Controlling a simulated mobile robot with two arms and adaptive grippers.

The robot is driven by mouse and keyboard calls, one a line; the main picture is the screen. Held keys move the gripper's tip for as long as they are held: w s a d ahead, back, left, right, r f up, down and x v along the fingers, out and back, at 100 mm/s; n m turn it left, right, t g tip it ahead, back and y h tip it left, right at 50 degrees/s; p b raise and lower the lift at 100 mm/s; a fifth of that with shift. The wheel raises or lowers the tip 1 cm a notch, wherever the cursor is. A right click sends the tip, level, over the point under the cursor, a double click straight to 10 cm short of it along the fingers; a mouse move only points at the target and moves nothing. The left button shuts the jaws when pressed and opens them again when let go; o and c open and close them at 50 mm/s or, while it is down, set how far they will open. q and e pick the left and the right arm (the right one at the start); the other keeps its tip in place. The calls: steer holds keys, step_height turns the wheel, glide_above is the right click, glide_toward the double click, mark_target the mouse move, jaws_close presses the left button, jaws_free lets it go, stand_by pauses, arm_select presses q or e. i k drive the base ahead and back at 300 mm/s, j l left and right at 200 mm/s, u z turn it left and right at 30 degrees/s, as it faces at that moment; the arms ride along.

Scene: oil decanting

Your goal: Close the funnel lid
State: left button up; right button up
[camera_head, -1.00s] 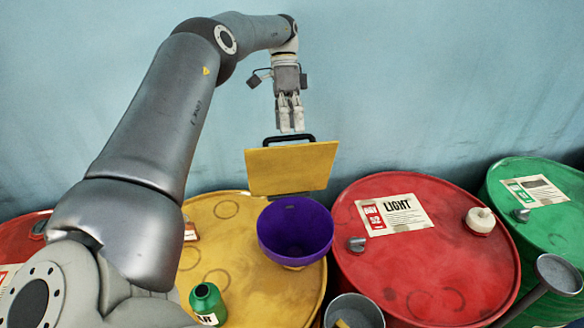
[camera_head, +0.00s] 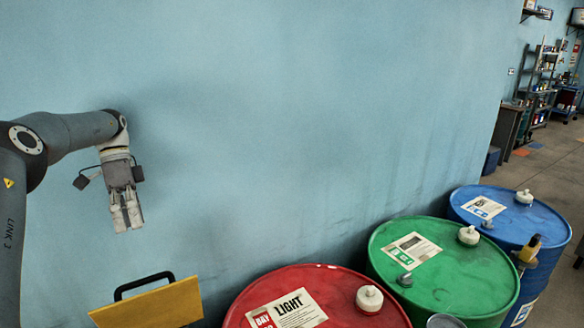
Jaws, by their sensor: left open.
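The yellow funnel lid (camera_head: 150,308) stands raised at the lower left, with its black handle (camera_head: 144,285) along the top edge. Its lower part is cut off by the picture's edge, and the purple funnel bowl is out of view. My left gripper (camera_head: 126,219) hangs above the handle with its fingers pointing down. It is open, empty and clear of the lid, with blue wall showing between them. My right gripper is not in view.
A red drum (camera_head: 335,308), a green drum (camera_head: 458,262) and a blue drum (camera_head: 545,222) stand in a row to the right, each with a white cap. A plain blue wall (camera_head: 300,130) is behind. Shelving (camera_head: 545,75) is far back at the right.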

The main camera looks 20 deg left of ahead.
mark_target(175, 305)
steer(key=k+l, duration=0.25)
steer(key=l, duration=0.2)
steer(key=k+l, duration=0.25)
steer(key=l, duration=0.15)
steer(key=k+l, duration=0.25)
steer(key=l, duration=0.2)
steer(key=k+l, duration=0.2)
steer(key=l, duration=0.2)
